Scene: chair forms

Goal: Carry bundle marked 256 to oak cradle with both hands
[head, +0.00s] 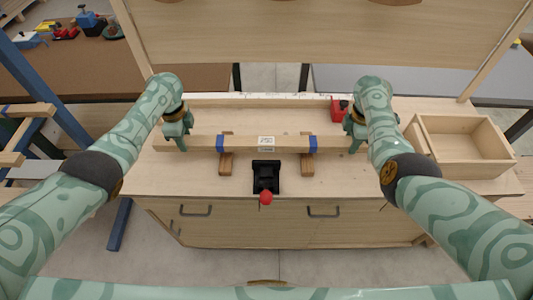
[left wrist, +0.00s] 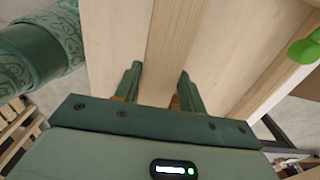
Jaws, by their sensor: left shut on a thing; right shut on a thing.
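The bundle (head: 247,144) is a long pale wooden bar with two blue bands and a white label, too small to read surely, at its middle. It lies level across the bench in the head view. My left gripper (head: 178,144) is shut on its left end and my right gripper (head: 356,144) on its right end. In the left wrist view the wood (left wrist: 170,45) runs between the fingers of my left gripper (left wrist: 160,82). Two brown wooden supports, seemingly the oak cradle (head: 226,164), stand below the blue bands. I cannot tell whether the bundle touches them.
A black vise-like device (head: 265,177) with a red knob stands at the bench's front middle. A red box (head: 338,108) is behind my right gripper. An open wooden box (head: 465,145) is at the right end. The bench top (head: 185,180) is bare at front left.

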